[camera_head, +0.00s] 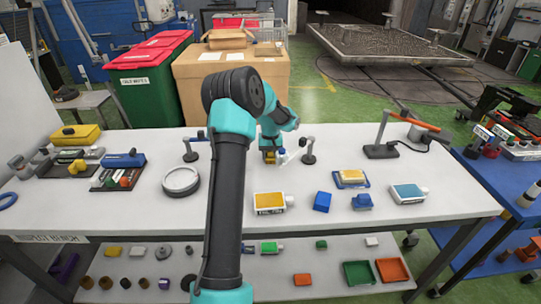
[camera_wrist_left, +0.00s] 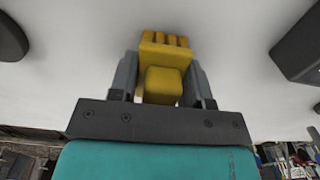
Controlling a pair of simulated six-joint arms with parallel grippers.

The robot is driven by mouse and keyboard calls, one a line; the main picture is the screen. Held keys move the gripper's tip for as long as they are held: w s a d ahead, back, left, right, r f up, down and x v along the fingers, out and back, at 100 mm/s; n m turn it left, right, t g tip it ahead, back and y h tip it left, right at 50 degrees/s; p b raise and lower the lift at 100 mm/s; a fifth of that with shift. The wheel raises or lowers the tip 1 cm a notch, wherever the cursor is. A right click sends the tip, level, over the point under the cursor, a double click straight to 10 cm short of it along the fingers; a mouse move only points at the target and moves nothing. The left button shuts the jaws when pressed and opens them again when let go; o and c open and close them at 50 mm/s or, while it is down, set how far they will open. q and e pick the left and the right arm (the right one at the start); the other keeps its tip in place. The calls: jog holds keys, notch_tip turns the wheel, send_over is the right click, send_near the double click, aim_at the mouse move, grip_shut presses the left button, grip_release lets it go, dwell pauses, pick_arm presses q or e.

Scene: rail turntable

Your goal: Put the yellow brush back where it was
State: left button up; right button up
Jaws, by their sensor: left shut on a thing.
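The yellow brush (camera_head: 269,151) is in my left gripper (camera_head: 268,157), over the back middle of the white bench. In the left wrist view the yellow brush (camera_wrist_left: 164,62) sits between the two grey fingers of the left gripper (camera_wrist_left: 163,78), which is shut on it. Its ribbed end points away from the wrist. In the head view the brush is small and partly covered by the gripper, so I cannot tell whether it touches the bench. My right gripper is in neither view.
Two small dark stands (camera_head: 190,151) (camera_head: 308,152) flank the gripper. A round dish (camera_head: 181,181) lies to the left. A yellow-labelled box (camera_head: 270,203), blue block (camera_head: 322,202), yellow-topped blue item (camera_head: 351,178) and blue-labelled box (camera_head: 408,193) lie to the right. An orange-armed stand (camera_head: 383,150) is at back right.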

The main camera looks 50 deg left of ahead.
pick_arm(q)
jog(key=shift+f, duration=0.2)
jog(key=o, duration=0.8)
jog(key=shift+o, duration=0.2)
jog(key=shift+r, duration=0.15)
notch_tip(320, 180, up, 12)
jog(key=shift+r, duration=0.1)
dwell(0.4)
